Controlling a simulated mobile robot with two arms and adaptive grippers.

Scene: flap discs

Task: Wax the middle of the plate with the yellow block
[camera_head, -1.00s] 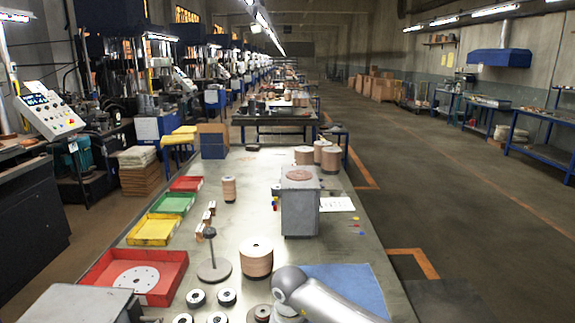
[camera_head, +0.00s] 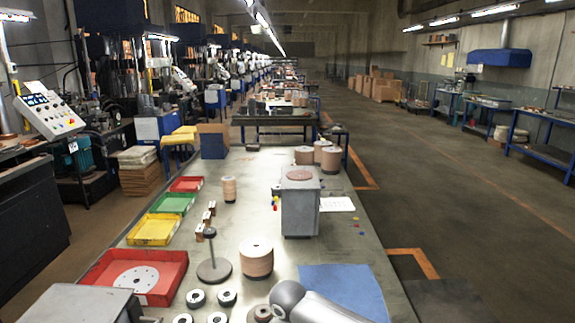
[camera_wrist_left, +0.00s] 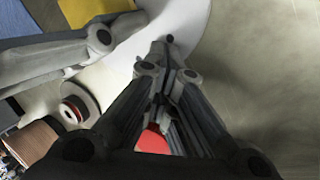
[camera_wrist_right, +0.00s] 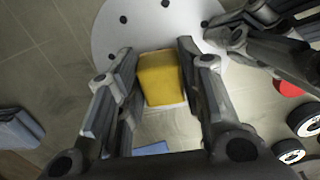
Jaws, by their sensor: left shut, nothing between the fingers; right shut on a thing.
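The yellow block (camera_wrist_right: 161,78) is between the fingers of my right gripper (camera_wrist_right: 158,60), which is shut on it, in the right wrist view. Behind it lies a round white plate (camera_wrist_right: 108,35) with dark holes; I cannot tell whether the block touches it. The plate also shows in the left wrist view (camera_wrist_left: 188,22), with the yellow block (camera_wrist_left: 88,9) at the top. My left gripper (camera_wrist_left: 161,55) is shut and empty, its tips over the plate near its rim; contact is unclear. Neither gripper shows in the head view.
The head view shows a red tray (camera_head: 176,291) holding another white holed disc (camera_head: 137,278), a spindle stand (camera_head: 213,268), a disc stack (camera_head: 256,258), a grey box (camera_head: 299,210) and a blue cloth (camera_head: 345,285). Several small rings lie at the front.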

